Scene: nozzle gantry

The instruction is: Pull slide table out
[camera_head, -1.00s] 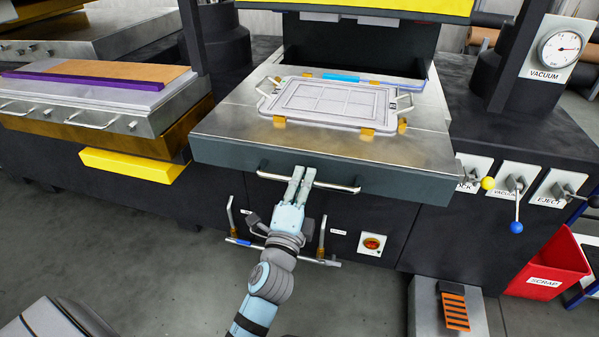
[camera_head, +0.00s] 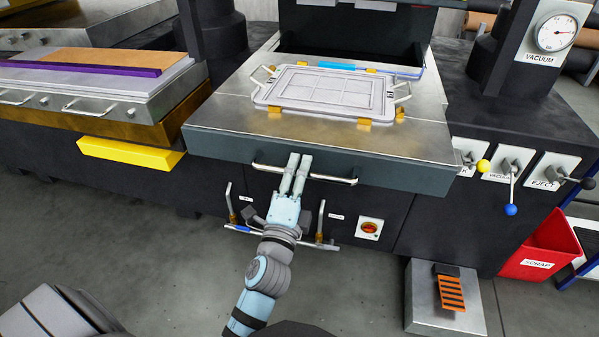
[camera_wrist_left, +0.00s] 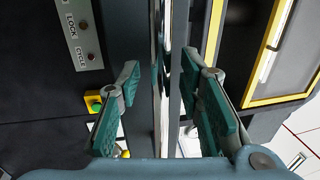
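The slide table (camera_head: 225,110) has a metal top and a dark front. In the head view it sticks out of the press toward me, bearing a pale framed tray. A chrome handle (camera_head: 335,180) runs along its front. My left gripper (camera_head: 298,160) is at the middle of this handle, its two fingers pointing at the table front. In the left wrist view the handle (camera_wrist_left: 175,110) runs upright between the green-padded fingers (camera_wrist_left: 160,75). My right gripper is not in view.
Levers with a yellow knob (camera_head: 484,166) and a blue knob (camera_head: 511,210) stand right of the table. A bar with upright levers (camera_head: 325,222) and a red button (camera_head: 369,228) sit below it. A red scrap bin (camera_head: 545,250) stands right. The floor at left is clear.

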